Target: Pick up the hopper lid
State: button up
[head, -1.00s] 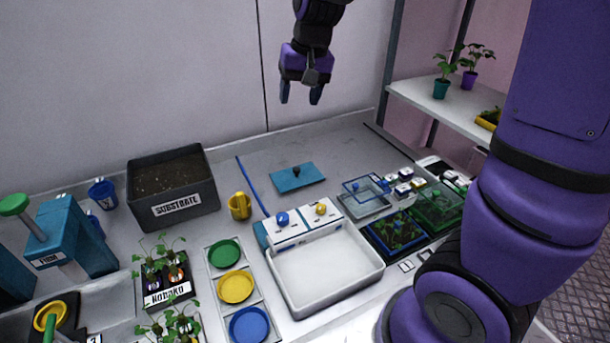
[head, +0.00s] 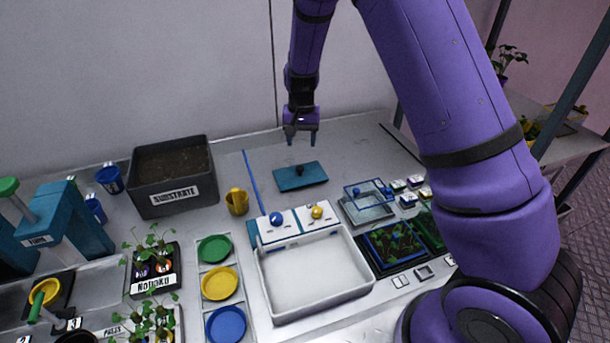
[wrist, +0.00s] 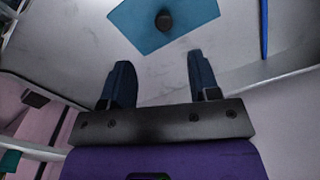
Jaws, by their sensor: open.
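The hopper lid appears to be the flat teal plate (head: 290,181) with a dark round knob (head: 300,171) on top. It lies on the table right of the substrate box, in the back half. In the wrist view the teal plate (wrist: 190,28) and its knob (wrist: 164,21) show at the top, beyond the fingertips. My gripper (head: 301,140) is open and empty. It hangs above the table, fingers down, above and behind the plate in the head view. In the wrist view the two dark fingers of my gripper (wrist: 159,75) are spread apart and touch nothing.
A blue strip (head: 252,182) lies between cup and plate. A white tray (head: 318,308) and clear boxes (head: 368,210) are in front and to the right. Table around the plate is clear.

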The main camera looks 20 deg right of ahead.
send_over(300, 167)
jog(key=f, duration=0.5)
jog(key=shift+s+d+f, duration=0.15)
jog(key=shift+d+f, duration=0.05)
jog(key=shift+f, duration=0.1)
jog(key=shift+a+f, duration=0.2)
jog(key=shift+f, duration=2.5)
jog(key=c, duration=1)
